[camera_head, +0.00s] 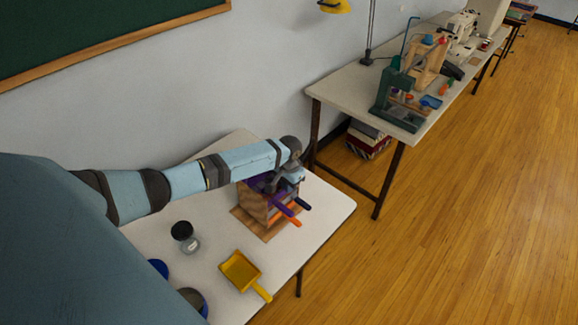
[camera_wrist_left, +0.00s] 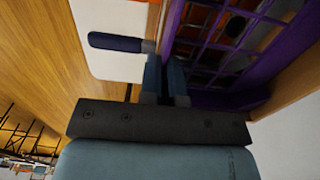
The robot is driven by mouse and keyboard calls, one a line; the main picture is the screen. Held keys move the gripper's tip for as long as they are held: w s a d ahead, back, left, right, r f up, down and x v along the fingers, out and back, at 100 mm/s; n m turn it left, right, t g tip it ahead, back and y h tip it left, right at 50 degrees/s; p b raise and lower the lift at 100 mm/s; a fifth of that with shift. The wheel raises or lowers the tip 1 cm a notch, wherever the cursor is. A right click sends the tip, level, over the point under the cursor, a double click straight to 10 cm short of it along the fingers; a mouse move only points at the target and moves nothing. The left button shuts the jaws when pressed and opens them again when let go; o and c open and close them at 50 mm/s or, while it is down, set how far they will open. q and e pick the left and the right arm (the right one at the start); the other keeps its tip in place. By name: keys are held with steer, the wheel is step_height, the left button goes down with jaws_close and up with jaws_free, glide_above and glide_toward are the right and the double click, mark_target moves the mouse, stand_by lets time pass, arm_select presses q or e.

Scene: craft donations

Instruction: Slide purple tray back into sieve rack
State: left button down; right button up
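The wooden sieve rack (camera_head: 254,206) stands on a wooden board on the white table. The purple tray (camera_head: 253,182) shows at the top of the rack, with its purple handle (camera_head: 284,209) pointing out of the front. In the left wrist view, the tray's purple grid (camera_wrist_left: 235,88) fills the upper right. The contact itself is partly hidden. My right gripper is out of view.
A dark blue handle (camera_head: 302,203) and an orange handle (camera_head: 291,219) also stick out of the rack. A yellow scoop (camera_head: 241,271), a jar (camera_head: 189,243) and a dark lid (camera_head: 182,230) are on the table. A second table (camera_head: 340,88) with craft tools stands behind.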

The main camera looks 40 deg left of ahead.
arm_select(q)
steer(key=c, duration=1.2)
jaws_free()
steer(key=shift+c, duration=0.2)
steer(key=shift+r, duration=0.1)
step_height(320, 180, up, 14)
steer(key=b, duration=0.1)
steer(key=shift+w+f+b, duration=0.15)
steer(key=shift+f+b, duration=0.05)
steer(key=shift+b, duration=0.2)
steer(key=shift+d, duration=0.1)
